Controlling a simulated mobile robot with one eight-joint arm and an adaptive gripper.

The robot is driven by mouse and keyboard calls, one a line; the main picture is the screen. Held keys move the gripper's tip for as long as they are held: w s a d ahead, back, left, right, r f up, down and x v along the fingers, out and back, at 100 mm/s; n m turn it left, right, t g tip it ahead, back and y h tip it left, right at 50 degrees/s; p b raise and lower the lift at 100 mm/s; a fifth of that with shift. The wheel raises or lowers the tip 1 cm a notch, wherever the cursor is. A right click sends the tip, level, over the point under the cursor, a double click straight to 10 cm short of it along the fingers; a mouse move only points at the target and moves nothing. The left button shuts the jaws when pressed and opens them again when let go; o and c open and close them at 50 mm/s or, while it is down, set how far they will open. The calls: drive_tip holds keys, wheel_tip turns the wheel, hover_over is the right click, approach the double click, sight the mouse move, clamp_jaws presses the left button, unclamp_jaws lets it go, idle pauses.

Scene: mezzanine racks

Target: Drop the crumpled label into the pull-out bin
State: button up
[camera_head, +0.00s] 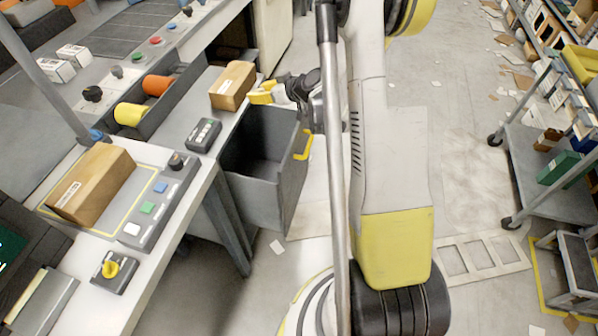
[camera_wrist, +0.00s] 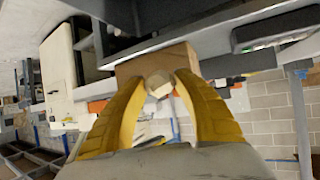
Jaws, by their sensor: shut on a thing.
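My gripper (camera_head: 258,94) has yellow fingers and is above the far edge of the pull-out bin, close to a cardboard box. In the wrist view my gripper (camera_wrist: 160,82) is shut on the crumpled label (camera_wrist: 159,88), a small off-white lump between the fingertips. I cannot make out the label in the head view. The pull-out bin (camera_head: 262,186) is dark grey, with a yellow handle (camera_head: 303,145) on its right side. It stands open beside the bench, and its visible inside looks empty.
The cardboard box (camera_head: 232,85) sits on the bench edge; it also shows behind the label in the wrist view (camera_wrist: 185,57). A black keypad device (camera_head: 204,134) lies nearby. A larger carton (camera_head: 92,184) is at the left. A grey cart (camera_head: 545,180) stands at the right, across open floor.

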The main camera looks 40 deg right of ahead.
wheel_tip(320, 180, down, 4)
drive_tip(key=shift+r+b, duration=0.1)
drive_tip(key=shift+b, duration=0.8)
drive_tip(key=o, duration=0.8)
drive_tip(key=v, duration=1.2)
drive_tip(key=shift+a, duration=0.15)
